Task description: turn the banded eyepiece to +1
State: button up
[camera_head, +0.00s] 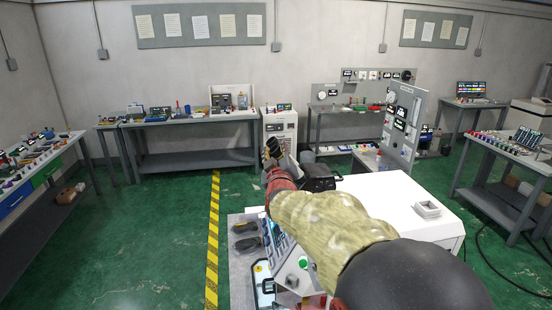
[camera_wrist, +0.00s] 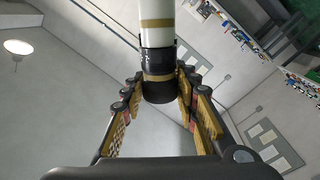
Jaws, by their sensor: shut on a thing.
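In the wrist view the banded eyepiece (camera_wrist: 157,58) is a black cylinder with a tan band near its end. It sits on a pale tube (camera_wrist: 156,12) that carries another tan band. My gripper (camera_wrist: 161,77) has its two padded fingers on either side of the eyepiece, shut on it. Small marks show on the black ring, but they are too small to read, so the setting cannot be told. In the head view my gripper (camera_head: 273,152) reaches out past a white surface, and the eyepiece cannot be made out there.
A white-topped bench (camera_head: 390,190) with a small grey square frame (camera_head: 427,209) stands at the right of my arm. A grey upright panel (camera_head: 403,125) rises behind it. A workbench (camera_head: 190,118) with instruments lines the back wall. Green floor is free at the left.

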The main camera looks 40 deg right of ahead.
jog(key=m+h+b, duration=0.1)
jog(key=h, duration=0.1)
jog(key=m+g+h+b, duration=0.1)
jog(key=b, duration=0.1)
jog(key=shift+w+f+m+h, duration=0.1)
jog(key=shift+f+m+h, duration=0.1)
jog(key=shift+m+h, duration=0.15)
jog(key=shift+r+m+g+h+b, duration=0.25)
jog(key=shift+m+g+h+b, duration=0.5)
jog(key=shift+h, duration=0.3)
jog(key=o, duration=1.2)
jog(key=v, duration=1.2)
jog(key=shift+f, duration=0.1)
